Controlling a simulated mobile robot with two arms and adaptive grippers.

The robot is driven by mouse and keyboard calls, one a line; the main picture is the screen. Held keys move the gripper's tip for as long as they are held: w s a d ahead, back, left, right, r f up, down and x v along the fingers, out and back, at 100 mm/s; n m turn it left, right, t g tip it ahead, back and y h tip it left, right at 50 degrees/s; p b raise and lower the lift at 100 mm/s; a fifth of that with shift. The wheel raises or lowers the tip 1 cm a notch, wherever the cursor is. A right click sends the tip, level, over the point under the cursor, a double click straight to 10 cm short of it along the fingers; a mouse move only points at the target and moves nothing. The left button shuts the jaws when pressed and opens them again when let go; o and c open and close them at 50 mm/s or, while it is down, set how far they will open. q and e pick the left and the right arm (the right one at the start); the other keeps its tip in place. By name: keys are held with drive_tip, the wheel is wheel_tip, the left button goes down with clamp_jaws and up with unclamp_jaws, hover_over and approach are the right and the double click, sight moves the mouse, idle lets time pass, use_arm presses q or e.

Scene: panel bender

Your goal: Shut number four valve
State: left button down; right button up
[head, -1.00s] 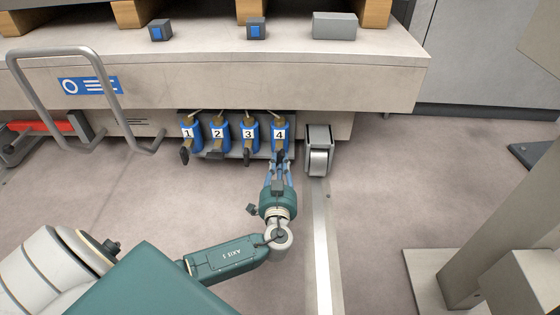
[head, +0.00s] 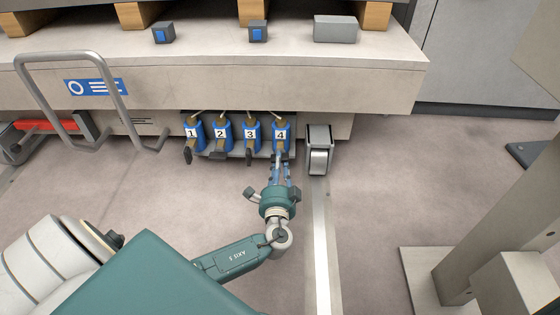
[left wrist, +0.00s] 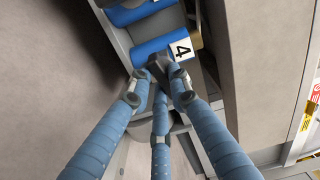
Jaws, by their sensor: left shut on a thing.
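Valve four (head: 281,135) is a blue body with a white "4" label, the rightmost of a row under the machine's bed. It also shows in the left wrist view (left wrist: 180,50). My left gripper (head: 280,163) is in front of it, with blue fingers closed around its dark handle (left wrist: 158,67). The fingers hide much of the handle, so its exact angle is hard to tell. Valves one (head: 193,133), two (head: 221,134) and three (head: 251,135) stand to its left. The handles of one and three hang down; that of two lies sideways. My right gripper is out of view.
A grey foot-like block (head: 319,150) stands just right of valve four. The machine's bed (head: 210,80) overhangs the valves. A grey tubular rail (head: 120,95) is at the left. The floor in front is mostly clear.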

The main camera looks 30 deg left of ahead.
use_arm(q)
drive_tip(key=shift+m+p, duration=0.3)
drive_tip(key=shift+m, duration=0.6)
drive_tip(key=c, duration=1.6)
unclamp_jaws()
drive_tip(key=shift+s, duration=0.1)
drive_tip(key=v, duration=0.7)
drive_tip(key=shift+s+d, duration=0.1)
drive_tip(key=shift+s, duration=0.1)
